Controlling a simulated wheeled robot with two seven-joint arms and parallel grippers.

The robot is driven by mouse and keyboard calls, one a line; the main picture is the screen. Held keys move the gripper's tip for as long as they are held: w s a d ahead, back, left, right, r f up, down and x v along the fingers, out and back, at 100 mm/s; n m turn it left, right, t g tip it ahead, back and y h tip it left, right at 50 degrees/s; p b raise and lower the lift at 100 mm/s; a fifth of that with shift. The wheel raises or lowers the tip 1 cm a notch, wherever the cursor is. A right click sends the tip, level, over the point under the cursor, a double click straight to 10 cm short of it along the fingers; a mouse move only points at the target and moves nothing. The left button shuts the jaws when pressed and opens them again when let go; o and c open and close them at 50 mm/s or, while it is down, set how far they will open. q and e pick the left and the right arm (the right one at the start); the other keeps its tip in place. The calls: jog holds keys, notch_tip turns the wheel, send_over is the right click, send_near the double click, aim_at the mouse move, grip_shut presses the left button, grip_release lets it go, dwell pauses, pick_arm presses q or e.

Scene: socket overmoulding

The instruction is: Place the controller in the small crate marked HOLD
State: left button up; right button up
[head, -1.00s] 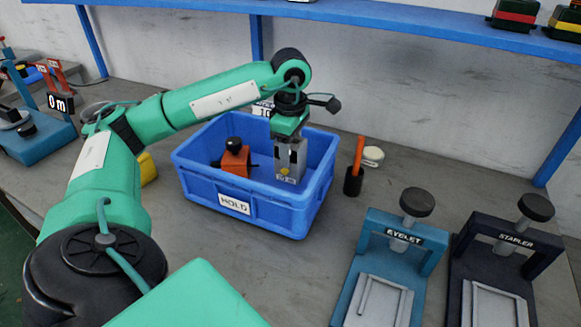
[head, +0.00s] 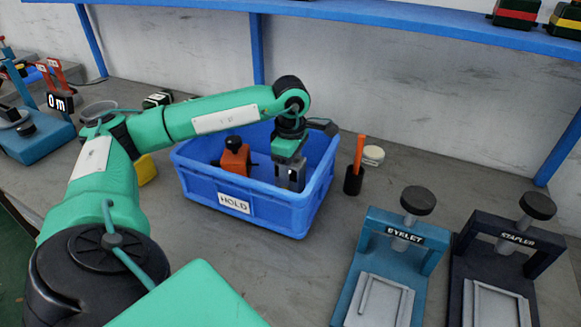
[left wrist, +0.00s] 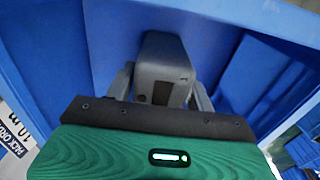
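The grey controller (head: 290,175) is inside the blue crate marked HOLD (head: 235,204), toward its right side. Its lower part is hidden behind the crate's front wall, so I cannot tell whether it touches the floor. My left gripper (left wrist: 163,88) points down into the crate, with one finger on each side of the controller. The fingers appear shut on it. In the left wrist view the controller (left wrist: 165,62) shows as a rounded grey body between the fingers, with blue crate walls around. My right gripper is not in view.
An orange part with a black knob (head: 235,160) is in the crate, left of the controller. A black cup with an orange stick (head: 354,180) stands right of the crate. The eyelet press (head: 400,240) and stapler press (head: 505,245) stand at front right. A blue shelf (head: 400,22) runs behind.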

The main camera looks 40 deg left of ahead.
pick_arm(q)
jog(key=shift+o, duration=1.1)
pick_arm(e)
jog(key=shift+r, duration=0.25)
pick_arm(q)
jog(key=shift+r, duration=0.15)
notch_tip(320, 180, up, 12)
jog(key=shift+f+p, duration=0.25)
jog(key=shift+p, duration=0.25)
jog(key=shift+r, duration=0.3)
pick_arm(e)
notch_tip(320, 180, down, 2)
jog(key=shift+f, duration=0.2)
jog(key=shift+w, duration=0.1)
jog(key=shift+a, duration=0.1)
